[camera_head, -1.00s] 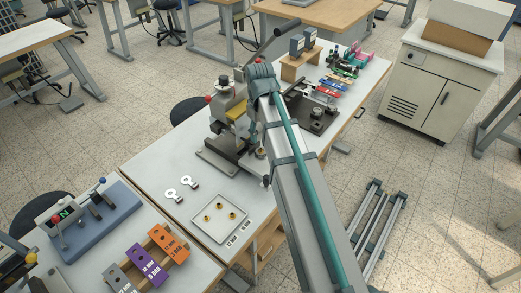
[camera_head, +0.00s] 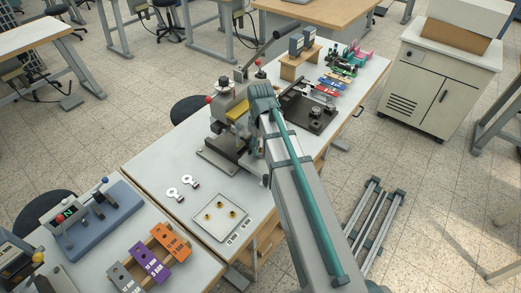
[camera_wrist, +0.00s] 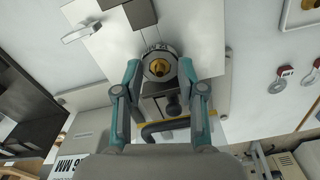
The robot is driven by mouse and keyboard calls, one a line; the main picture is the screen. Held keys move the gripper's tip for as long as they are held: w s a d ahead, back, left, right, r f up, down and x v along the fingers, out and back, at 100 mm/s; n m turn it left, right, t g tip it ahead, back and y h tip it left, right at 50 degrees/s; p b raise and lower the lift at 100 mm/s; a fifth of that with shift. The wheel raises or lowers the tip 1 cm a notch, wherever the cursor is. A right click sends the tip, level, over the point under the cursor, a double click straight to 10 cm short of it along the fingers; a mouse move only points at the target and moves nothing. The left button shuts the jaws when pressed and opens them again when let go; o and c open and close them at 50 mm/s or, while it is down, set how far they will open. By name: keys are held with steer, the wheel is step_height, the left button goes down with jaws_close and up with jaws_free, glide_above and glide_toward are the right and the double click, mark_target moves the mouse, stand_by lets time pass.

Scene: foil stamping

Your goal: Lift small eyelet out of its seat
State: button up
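In the wrist view, a small brass eyelet (camera_wrist: 158,67) sits in a round metal seat (camera_wrist: 149,51) on a dark block of the press. My gripper (camera_wrist: 159,72) is open, with one teal finger on each side of the seat. I see gaps between the fingers and the eyelet. I cannot tell how far the fingertips are above it. In the head view, my arm hides the gripper and this eyelet beside the press (camera_head: 229,111).
A pale tray (camera_head: 238,201) with 3 brass eyelets lies on the bench. Two ring-ended tags (camera_head: 181,189) lie left of it. A dark fixture (camera_head: 315,116) stands right of my arm. Colored marked blocks (camera_head: 150,262) stand at front left.

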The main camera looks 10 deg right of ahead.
jaws_close()
stand_by(0.3)
steer(key=shift+r, duration=0.75)
steer(key=s+d+r+b, duration=0.4)
steer(key=s+d+r, duration=0.3)
steer(key=s+r, duration=0.4)
steer(key=shift+s+r+b, duration=0.25)
steer(key=shift+s+b, duration=0.05)
steer(key=shift+s, duration=0.2)
steer(key=shift+r, duration=0.1)
steer(key=shift+r+p, duration=1.4)
steer(key=shift+p, duration=0.45)
steer(key=shift+r, duration=0.1)
steer(key=shift+r+p, duration=1.45)
steer(key=shift+p, duration=0.35)
